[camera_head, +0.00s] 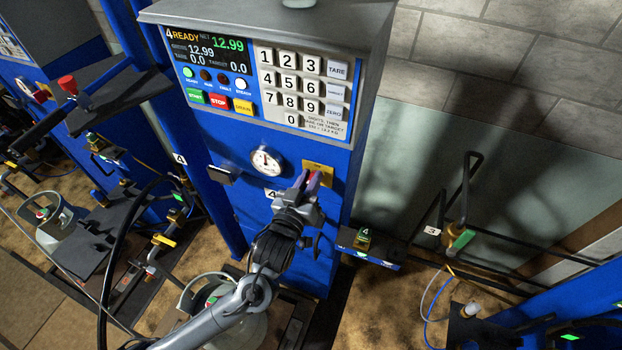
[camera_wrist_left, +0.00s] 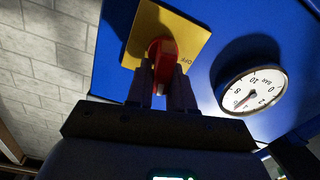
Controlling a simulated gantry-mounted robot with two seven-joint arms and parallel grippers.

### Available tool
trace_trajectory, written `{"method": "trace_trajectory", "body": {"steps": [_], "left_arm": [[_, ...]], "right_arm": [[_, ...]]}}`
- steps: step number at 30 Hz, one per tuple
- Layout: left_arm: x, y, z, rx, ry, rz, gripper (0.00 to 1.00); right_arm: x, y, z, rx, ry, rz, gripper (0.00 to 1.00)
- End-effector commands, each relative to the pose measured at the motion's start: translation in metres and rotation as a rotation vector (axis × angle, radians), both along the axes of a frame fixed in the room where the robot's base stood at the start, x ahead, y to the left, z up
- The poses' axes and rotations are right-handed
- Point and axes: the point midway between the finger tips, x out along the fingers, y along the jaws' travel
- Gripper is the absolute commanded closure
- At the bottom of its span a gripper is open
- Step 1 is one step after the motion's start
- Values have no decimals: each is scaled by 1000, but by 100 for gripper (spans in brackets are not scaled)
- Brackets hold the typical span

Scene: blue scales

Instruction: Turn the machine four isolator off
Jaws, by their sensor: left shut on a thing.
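The isolator of machine four is a red rotary knob (camera_wrist_left: 160,48) on a yellow plate (camera_head: 321,168) on the blue cabinet front (camera_head: 337,215). In the left wrist view the yellow plate (camera_wrist_left: 150,22) bears the word OFF beside the knob. My left gripper (camera_head: 309,181) is shut on the knob, one finger on each side. It also shows in the left wrist view (camera_wrist_left: 160,78). The fingers hide part of the knob, so its exact turn is hard to tell. The display (camera_head: 211,52) above is lit and reads 4 READY. My right gripper is not in view.
A round gauge (camera_head: 266,161) sits left of the isolator plate and also shows in the wrist view (camera_wrist_left: 249,90). A keypad (camera_head: 302,85) is above. A grey cylinder (camera_head: 228,325) stands below my left arm. Other blue machines stand left and right.

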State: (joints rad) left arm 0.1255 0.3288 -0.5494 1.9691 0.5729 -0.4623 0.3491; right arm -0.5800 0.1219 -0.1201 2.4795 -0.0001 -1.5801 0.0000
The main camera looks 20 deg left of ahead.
Motion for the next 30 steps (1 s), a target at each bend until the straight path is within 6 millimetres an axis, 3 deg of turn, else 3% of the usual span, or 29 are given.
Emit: {"method": "trace_trajectory", "body": {"steps": [30], "left_arm": [[0,14,-11,-964,-1,3,100]], "right_arm": [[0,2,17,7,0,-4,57]]}}
